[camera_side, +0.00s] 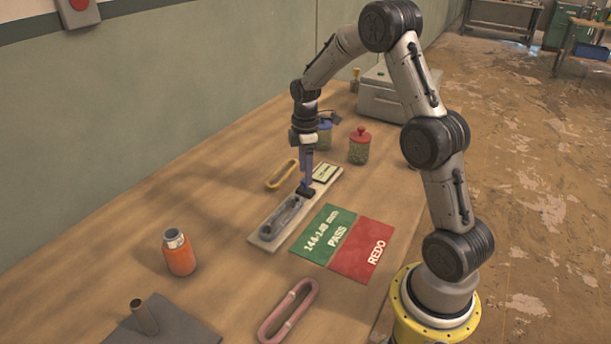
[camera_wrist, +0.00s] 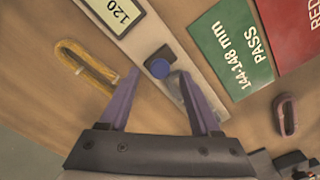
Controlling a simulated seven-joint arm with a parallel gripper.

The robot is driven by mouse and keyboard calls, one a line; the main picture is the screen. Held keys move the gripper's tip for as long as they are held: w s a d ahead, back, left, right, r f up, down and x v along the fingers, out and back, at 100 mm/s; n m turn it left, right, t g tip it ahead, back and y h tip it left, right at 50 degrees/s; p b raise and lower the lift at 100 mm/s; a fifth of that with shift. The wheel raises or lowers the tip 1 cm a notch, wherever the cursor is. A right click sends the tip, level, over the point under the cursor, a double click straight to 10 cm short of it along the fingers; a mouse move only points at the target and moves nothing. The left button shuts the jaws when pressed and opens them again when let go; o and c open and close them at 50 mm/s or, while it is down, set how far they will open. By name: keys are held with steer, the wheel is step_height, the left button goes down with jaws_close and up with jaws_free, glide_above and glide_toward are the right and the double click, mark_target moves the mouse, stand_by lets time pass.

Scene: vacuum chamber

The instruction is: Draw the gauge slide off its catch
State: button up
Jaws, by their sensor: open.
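The gauge is a long pale board (camera_side: 262,240) lying on the wooden table; it also shows in the wrist view (camera_wrist: 181,48). A display (camera_wrist: 116,12) at one end reads 120. A grey link (camera_side: 283,217) lies along the board beside the slide, partly hidden by a finger in the wrist view. My gripper (camera_side: 306,184) points down over the slide. Its purple fingers are open, one on each side of the knob in the wrist view (camera_wrist: 158,75); contact cannot be told.
A green PASS mat (camera_side: 325,232) and red REDO mat (camera_side: 362,250) lie right of the gauge. A yellow link (camera_side: 282,175) lies left, a pink link (camera_side: 288,312) in front. An orange bottle (camera_side: 179,254), red-lidded jar (camera_side: 359,148) and blue-lidded jar (camera_side: 325,133) stand around.

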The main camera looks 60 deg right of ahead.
mark_target(300, 192)
steer(key=shift+f, duration=1.2)
jaws_close()
stand_by(0.6)
